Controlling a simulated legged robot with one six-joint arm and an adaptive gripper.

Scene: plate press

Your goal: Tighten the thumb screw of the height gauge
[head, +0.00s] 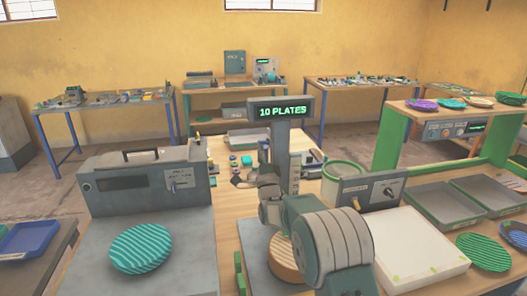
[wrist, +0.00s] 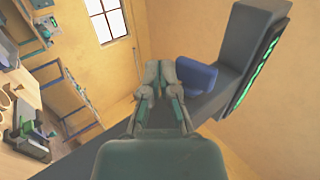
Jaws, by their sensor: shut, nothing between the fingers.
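A dark grey post (head: 281,160) stands on the middle bench and carries a display reading "10 PLATES" (head: 283,110). In the wrist view the same post (wrist: 215,98) runs slantwise, with the green-lit display (wrist: 262,60) at its upper right. A blue block (wrist: 197,79) sits against the post, just right of my fingertips. I cannot tell whether it is the thumb screw or another part of the height gauge. My gripper (wrist: 159,68) is shut and empty, its fingertips overlapping the post's edge in the picture; contact is unclear. In the head view my arm hides the post's lower part.
A grey machine (head: 145,180) stands at left, with a green striped plate (head: 140,248) in front. A control box with a knob (head: 370,190), a white block (head: 405,245) and a pale green tub (head: 345,178) lie right. Grey trays (head: 440,203) and small parts crowd the bench.

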